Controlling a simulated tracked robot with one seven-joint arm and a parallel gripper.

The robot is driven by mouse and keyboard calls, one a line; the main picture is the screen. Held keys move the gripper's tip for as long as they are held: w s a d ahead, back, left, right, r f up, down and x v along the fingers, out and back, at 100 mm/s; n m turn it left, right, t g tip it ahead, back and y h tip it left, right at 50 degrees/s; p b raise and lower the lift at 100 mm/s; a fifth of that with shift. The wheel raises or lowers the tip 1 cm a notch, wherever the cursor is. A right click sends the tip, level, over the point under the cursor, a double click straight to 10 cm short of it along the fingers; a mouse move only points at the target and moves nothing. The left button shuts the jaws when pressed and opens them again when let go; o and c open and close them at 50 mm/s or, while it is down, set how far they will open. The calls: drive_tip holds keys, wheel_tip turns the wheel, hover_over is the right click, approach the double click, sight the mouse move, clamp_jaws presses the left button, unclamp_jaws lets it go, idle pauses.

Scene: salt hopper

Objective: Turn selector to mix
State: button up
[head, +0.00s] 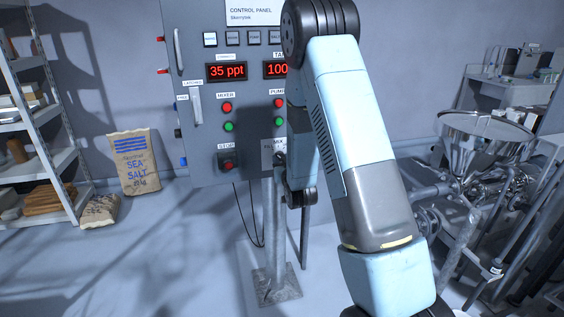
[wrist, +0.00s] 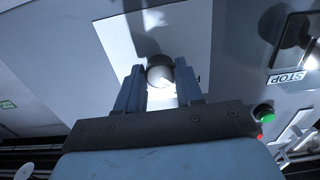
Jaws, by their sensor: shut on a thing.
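The selector knob (wrist: 160,72) is a small round grey knob on a pale plate (wrist: 196,35) of the control panel, seen in the wrist view. My gripper (wrist: 160,80) is shut on it, with one finger on each side. The selector plate (head: 266,153) shows only in part there, and the knob is hidden.
The stop button (head: 229,164) is left of the selector plate. Green (head: 229,127) and red (head: 227,107) mixer buttons sit above it. A salt sack (head: 135,165) and a shelf (head: 40,130) stand at left, a steel hopper (head: 478,135) at right. The floor before the panel is clear.

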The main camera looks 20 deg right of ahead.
drive_tip(key=c, duration=0.4)
drive_tip(key=shift+o, duration=0.2)
drive_tip(key=shift+m, duration=4.3)
drive_tip(key=o, duration=1)
drive_tip(key=shift+a, duration=0.1)
drive_tip(key=shift+o, duration=0.2)
drive_tip(key=shift+s, duration=0.1)
